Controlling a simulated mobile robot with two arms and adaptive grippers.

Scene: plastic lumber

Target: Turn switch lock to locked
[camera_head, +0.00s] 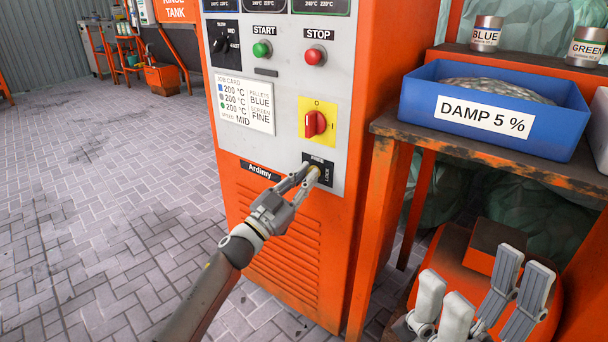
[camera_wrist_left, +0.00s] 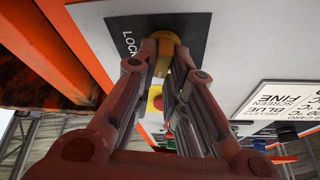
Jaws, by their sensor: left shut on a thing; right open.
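The switch lock is a brass-coloured knob (camera_head: 315,172) on a black plate (camera_head: 325,166) marked FREE and LOCK, low on the machine's grey panel. My left gripper (camera_head: 309,175) reaches it from the lower left and its fingertips are shut on the knob. In the left wrist view the fingers (camera_wrist_left: 165,58) sit on both sides of the knob (camera_wrist_left: 170,42), with the black plate (camera_wrist_left: 190,25) behind. The fingers partly cover the knob, so which mark it points to cannot be told. My right gripper (camera_head: 485,300) is open and empty at the lower right, away from the panel.
Above the lock are a red rotary switch (camera_head: 315,124) on a yellow plate, a green START button (camera_head: 262,49) and a red STOP button (camera_head: 315,55). A blue bin (camera_head: 430,115) marked DAMP 5 % stands on the shelf (camera_head: 480,160) at right. The paved floor at left is clear.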

